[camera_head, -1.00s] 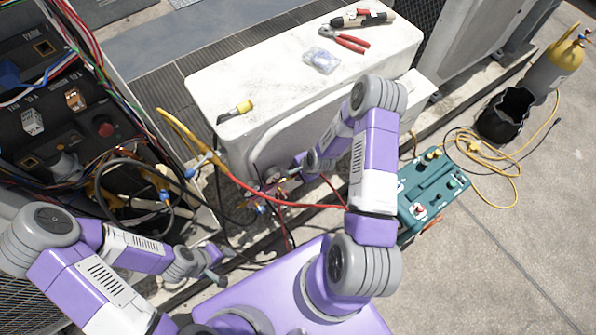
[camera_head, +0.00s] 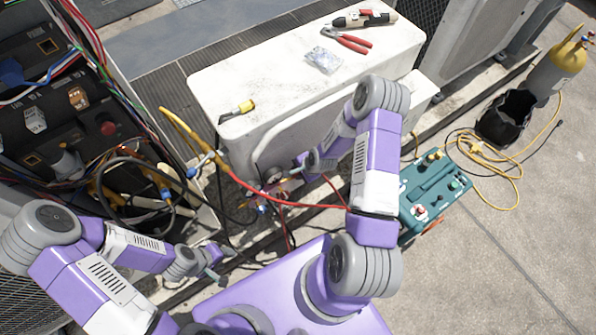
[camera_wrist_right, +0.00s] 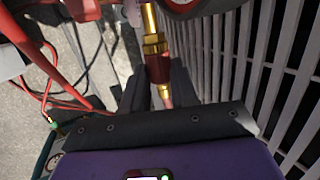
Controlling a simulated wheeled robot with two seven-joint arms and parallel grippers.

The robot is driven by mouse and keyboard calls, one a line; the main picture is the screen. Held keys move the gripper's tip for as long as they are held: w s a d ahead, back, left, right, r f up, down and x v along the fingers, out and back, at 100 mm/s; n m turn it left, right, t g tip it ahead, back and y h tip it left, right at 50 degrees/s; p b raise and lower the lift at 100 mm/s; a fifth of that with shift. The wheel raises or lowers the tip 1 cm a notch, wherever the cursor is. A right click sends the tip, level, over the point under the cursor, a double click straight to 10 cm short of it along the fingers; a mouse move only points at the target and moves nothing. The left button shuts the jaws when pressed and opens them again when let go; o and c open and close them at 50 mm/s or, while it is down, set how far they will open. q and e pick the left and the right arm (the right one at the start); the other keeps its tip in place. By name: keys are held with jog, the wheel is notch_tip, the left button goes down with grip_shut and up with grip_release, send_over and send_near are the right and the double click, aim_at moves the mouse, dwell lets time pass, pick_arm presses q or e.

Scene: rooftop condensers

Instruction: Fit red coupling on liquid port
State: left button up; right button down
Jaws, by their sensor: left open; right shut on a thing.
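In the right wrist view the red coupling (camera_wrist_right: 158,70), with brass ends, lies between the dark fingers of my right gripper (camera_wrist_right: 156,88), which is shut on it. It lines up with a brass fitting (camera_wrist_right: 150,20) above it, apparently the port; I cannot tell how far they are joined. In the head view my right gripper (camera_head: 290,178) is at the white condenser's (camera_head: 300,85) lower front, where the coupling is too small to make out clearly. My left gripper (camera_head: 222,265) is open and empty, low at the left, apart from the condenser.
A red hose (camera_head: 300,205) runs across the work area. An open panel with loose wires (camera_head: 60,115) stands at left. A teal machine (camera_head: 435,195) stands on the ground at right. Red pliers (camera_head: 347,40) and a yellow-handled tool (camera_head: 238,110) lie on the condenser.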

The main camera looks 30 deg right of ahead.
jog(key=shift+d, duration=0.4)
jog(key=shift+w+d, duration=0.2)
jog(key=shift+d, duration=1.75)
jog(key=c, duration=1.6)
grip_release()
grip_shut()
